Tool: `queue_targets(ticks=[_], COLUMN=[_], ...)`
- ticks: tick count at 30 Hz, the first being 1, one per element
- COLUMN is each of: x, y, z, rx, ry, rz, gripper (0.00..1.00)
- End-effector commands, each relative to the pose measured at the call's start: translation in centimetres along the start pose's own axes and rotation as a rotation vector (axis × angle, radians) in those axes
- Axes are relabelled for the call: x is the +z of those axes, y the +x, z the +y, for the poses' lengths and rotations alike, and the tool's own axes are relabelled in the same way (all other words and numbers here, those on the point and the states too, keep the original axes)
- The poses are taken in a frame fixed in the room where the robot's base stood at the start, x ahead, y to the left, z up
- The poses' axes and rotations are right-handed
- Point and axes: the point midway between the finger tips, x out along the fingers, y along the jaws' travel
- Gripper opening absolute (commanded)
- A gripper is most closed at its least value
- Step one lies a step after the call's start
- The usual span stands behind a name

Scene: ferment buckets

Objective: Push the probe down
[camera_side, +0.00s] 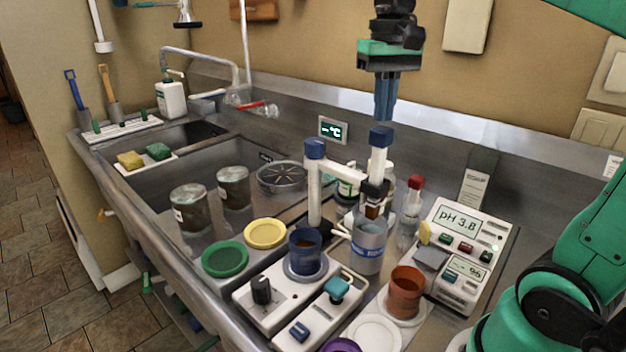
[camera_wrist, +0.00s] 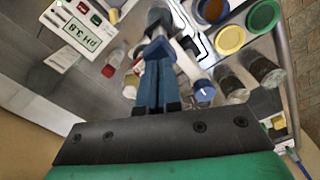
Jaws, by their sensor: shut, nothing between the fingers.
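The probe (camera_side: 379,163) is a white upright rod with a blue cap. A dark clamp on a white side arm carries it above the grey-blue jar (camera_side: 369,252). Its lower end shows brown at the jar's mouth, and I cannot tell how deep it reaches. The arm joins a white post (camera_side: 314,200) with a blue cap, which also shows in the wrist view (camera_wrist: 203,92). My gripper (camera_side: 384,117) is shut and empty, pointing down directly over the probe's cap. I cannot tell whether it touches the cap. In the wrist view, the gripper (camera_wrist: 157,52) hides most of the probe.
A pH meter (camera_side: 459,226) reading 3.8 and a red-capped bottle (camera_side: 412,203) stand to the right. A brown cup (camera_side: 404,292) is in front, a blue cup (camera_side: 306,251) to the left. Green (camera_side: 225,259) and yellow (camera_side: 265,233) lids lie further left. Space beside the probe is crowded.

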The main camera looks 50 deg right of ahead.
Motion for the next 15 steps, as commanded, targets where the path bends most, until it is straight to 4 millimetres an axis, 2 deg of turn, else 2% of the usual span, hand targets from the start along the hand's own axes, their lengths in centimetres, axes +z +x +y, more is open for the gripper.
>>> queue_targets(ticks=[15], x=[0.1], y=[1.6], z=[0.0], rx=[0.0], ry=[0.0], rz=[0.0], gripper=[0.0])
